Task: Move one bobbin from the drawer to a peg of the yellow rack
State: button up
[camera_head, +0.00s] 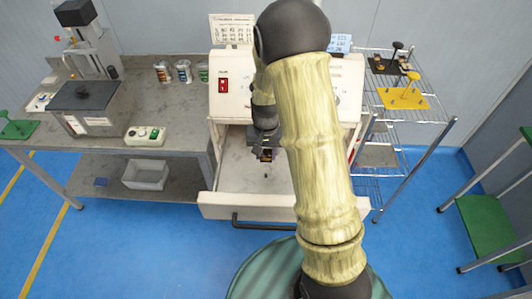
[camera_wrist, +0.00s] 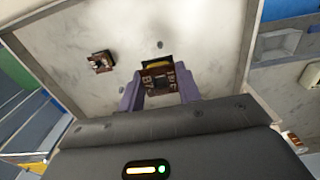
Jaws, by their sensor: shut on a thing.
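The drawer (camera_head: 225,199) of the white machine is pulled out. My gripper (camera_head: 265,143) reaches down into it. In the wrist view my gripper (camera_wrist: 158,88) is shut on a brown bobbin (camera_wrist: 157,77) with pale markings and a yellow part at its far side. I cannot tell if this bobbin touches the drawer floor (camera_wrist: 205,40). A second brown bobbin (camera_wrist: 100,62) lies apart in the drawer, left of the gripper. The yellow rack (camera_head: 403,99) stands on the wire shelf at the right, with short pegs and an upright post. My arm hides part of the drawer.
A black rack (camera_head: 388,66) stands behind the yellow one. The white machine (camera_head: 229,85) rises behind the drawer. The workbench (camera_head: 190,120) at left holds several spools, a control box (camera_head: 145,135) and a press. A green rack (camera_head: 18,129) is at far left. Blue floor lies in front.

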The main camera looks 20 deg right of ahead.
jog(key=shift+r+p, duration=0.15)
jog(key=shift+p, duration=0.4)
jog(key=n+p, duration=0.1)
jog(key=p, duration=0.4)
jog(key=f+n+p, duration=0.1)
jog(key=n+p, duration=0.1)
jog(key=p, duration=0.4)
jog(key=shift+f+n, duration=0.15)
jog(key=shift+n, duration=0.15)
jog(key=shift+w+d, duration=0.1)
